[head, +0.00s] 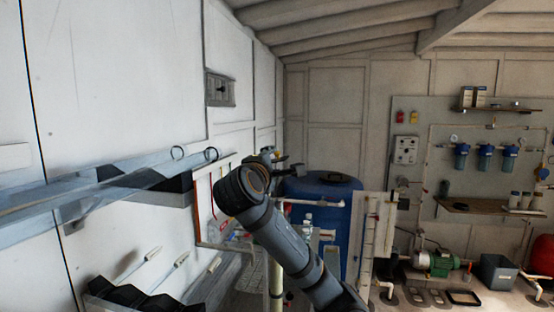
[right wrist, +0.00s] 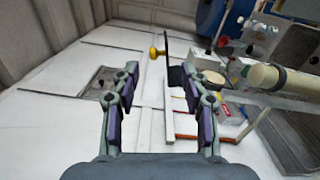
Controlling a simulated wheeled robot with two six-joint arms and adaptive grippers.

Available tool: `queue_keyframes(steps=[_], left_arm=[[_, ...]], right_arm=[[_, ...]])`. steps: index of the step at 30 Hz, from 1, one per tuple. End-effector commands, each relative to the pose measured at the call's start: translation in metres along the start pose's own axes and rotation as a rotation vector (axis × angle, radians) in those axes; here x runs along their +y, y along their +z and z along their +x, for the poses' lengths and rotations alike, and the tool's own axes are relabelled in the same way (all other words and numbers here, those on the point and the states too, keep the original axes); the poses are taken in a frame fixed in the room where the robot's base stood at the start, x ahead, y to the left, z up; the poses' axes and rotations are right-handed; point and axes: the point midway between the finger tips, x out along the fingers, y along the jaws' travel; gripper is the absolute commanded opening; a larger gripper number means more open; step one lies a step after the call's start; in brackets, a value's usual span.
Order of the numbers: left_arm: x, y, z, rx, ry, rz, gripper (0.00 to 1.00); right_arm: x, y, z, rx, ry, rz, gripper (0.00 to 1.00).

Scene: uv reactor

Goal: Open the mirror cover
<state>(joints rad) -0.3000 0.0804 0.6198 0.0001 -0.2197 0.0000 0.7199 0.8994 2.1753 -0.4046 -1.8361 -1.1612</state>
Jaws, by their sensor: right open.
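My right gripper (head: 268,158) shows small beyond my forearm in the head view, partly hidden by my wrist. In the right wrist view my right gripper (right wrist: 161,72) is open, with its two fingers apart and nothing held between them. A yellow knob (right wrist: 155,52) and a thin dark upright panel edge (right wrist: 167,48) stand just beyond the fingertips, between them in the picture. The panel may be the mirror cover, seen nearly edge-on; I cannot tell for sure. No contact shows. My left gripper is out of view.
Long bluish troughs (head: 100,190) with ring ends run along the left wall. A wall switch box (head: 220,90) is above. A blue barrel (head: 325,195) stands behind my arm. A pale cylinder (right wrist: 282,78) lies right of the fingers in the wrist view.

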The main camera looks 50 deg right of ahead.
Motion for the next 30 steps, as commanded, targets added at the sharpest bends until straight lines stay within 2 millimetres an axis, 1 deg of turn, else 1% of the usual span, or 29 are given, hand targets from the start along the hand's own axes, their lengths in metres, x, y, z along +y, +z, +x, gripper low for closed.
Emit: queue_keyframes(steps=[1, 3, 6, 9, 26, 30], left_arm=[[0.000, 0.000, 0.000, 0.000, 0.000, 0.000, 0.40], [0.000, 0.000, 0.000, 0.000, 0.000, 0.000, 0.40], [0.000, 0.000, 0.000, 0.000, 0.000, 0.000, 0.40], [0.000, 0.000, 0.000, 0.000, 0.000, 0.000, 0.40], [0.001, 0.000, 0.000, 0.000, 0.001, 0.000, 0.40], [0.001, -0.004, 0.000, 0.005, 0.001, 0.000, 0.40]], right_arm=[[0.000, -0.002, -0.008, 0.006, 0.001, 0.005, 0.45], [0.000, -0.001, -0.017, 0.004, 0.001, 0.003, 0.45], [0.000, 0.000, -0.025, 0.002, 0.001, 0.001, 0.45], [0.000, 0.001, -0.028, -0.001, 0.001, 0.000, 0.45], [0.000, 0.001, -0.028, -0.002, 0.001, -0.001, 0.45], [0.000, 0.001, -0.028, -0.002, 0.001, -0.001, 0.45]])
